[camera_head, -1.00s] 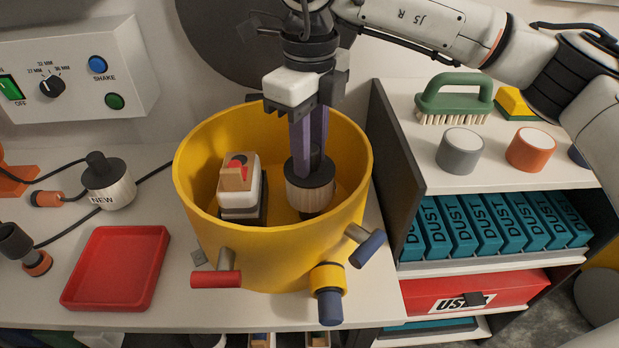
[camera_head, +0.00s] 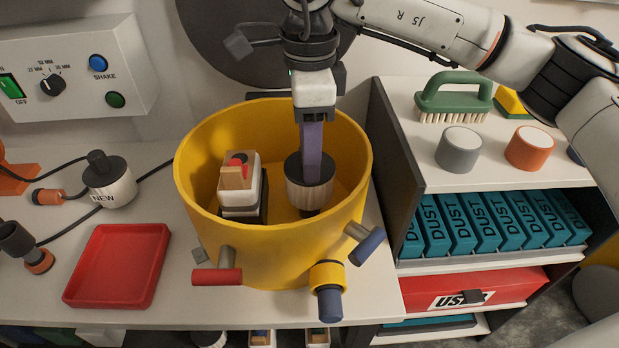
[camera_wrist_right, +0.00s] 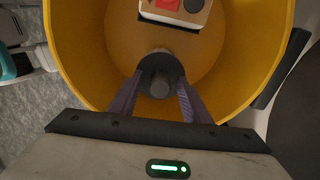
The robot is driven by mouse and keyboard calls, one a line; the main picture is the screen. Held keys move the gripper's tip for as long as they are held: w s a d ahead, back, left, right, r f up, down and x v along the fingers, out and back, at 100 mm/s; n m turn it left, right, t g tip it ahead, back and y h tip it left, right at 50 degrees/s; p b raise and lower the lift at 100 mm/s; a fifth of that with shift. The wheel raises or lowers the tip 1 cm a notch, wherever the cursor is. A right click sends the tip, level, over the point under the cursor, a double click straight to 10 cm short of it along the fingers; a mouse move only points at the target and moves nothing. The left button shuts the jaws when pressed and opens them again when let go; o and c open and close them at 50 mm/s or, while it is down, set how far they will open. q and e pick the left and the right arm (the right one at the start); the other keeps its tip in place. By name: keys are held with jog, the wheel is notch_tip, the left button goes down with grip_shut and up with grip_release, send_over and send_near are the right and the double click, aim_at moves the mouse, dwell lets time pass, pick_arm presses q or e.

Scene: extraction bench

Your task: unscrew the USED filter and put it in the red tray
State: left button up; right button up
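The used filter (camera_head: 309,190), a ribbed pale-brown cylinder with a dark top, sits inside the yellow drum (camera_head: 270,245). No label shows on its visible side. My right gripper (camera_head: 311,160) reaches down into the drum from above, its fingers on the filter's top knob. In the right wrist view its fingers lie on both sides of the dark knob (camera_wrist_right: 160,84) and appear closed on it. The red tray (camera_head: 117,266) lies empty on the bench left of the drum. My left gripper is not in view.
A filter marked NEW (camera_head: 110,188) stands behind the tray. A white block with a red and tan top (camera_head: 240,190) is inside the drum, left of the filter. A shelf unit (camera_head: 405,170) rises close on the right. Handles project from the drum's front.

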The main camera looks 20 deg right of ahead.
jog(key=m, duration=1.4)
jog(key=shift+m, duration=0.3)
jog(key=m, duration=0.5)
jog(key=shift+m+b, duration=0.3)
jog(key=shift+m, duration=0.1)
jog(key=m, duration=0.7)
